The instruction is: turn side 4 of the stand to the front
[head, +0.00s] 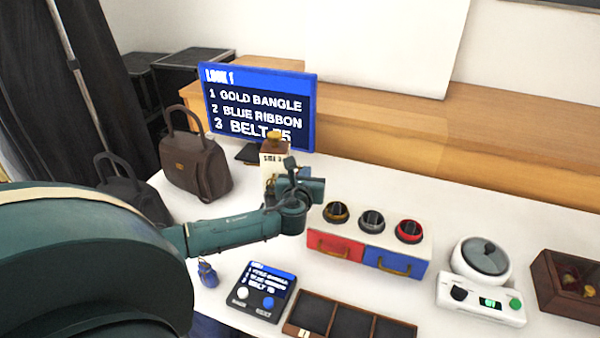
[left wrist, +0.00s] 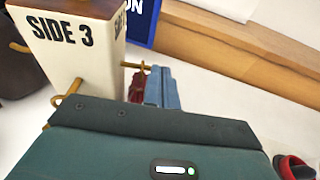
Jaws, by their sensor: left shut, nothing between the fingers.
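The stand (head: 270,162) is a cream post with a gold knob on top, behind my left gripper in the head view. In the left wrist view the stand (left wrist: 88,58) shows a face marked SIDE 3; a narrow adjoining face has lettering too oblique to read. Gold hooks stick out from it. Beyond it are a dark red item (left wrist: 148,90) and a blue item (left wrist: 163,88), near a hook. My left gripper (head: 290,165) is shut and empty, close in front of the stand; contact cannot be told. Side 4 is not identifiable. My right gripper is not in view.
A blue screen (head: 260,105) stands behind. A brown handbag (head: 195,168) is at left. A drawer box (head: 367,240) with three knobs, a button panel (head: 262,290), a compartment tray (head: 350,322) and a white scale-like device (head: 482,298) occupy the table's front and right.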

